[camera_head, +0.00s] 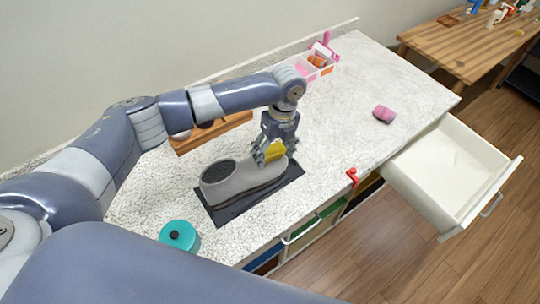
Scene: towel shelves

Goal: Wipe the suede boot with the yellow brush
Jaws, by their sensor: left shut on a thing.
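The grey suede boot (240,181) lies on a dark mat (285,184) on the speckled counter, with its dark opening toward the left. My left gripper (268,156) comes down over the boot's right end and is shut on the yellow brush (275,150). The brush is at the boot's upper surface near that end; I cannot tell whether it touches. The gripper's fingers hide part of the brush. My right gripper is not in view.
A teal round container (179,236) stands at the counter's front left. A wooden block (212,132) lies behind the boot. A pink item (384,113) lies to the right. A white drawer (447,172) is open. A bin (318,66) stands at the back.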

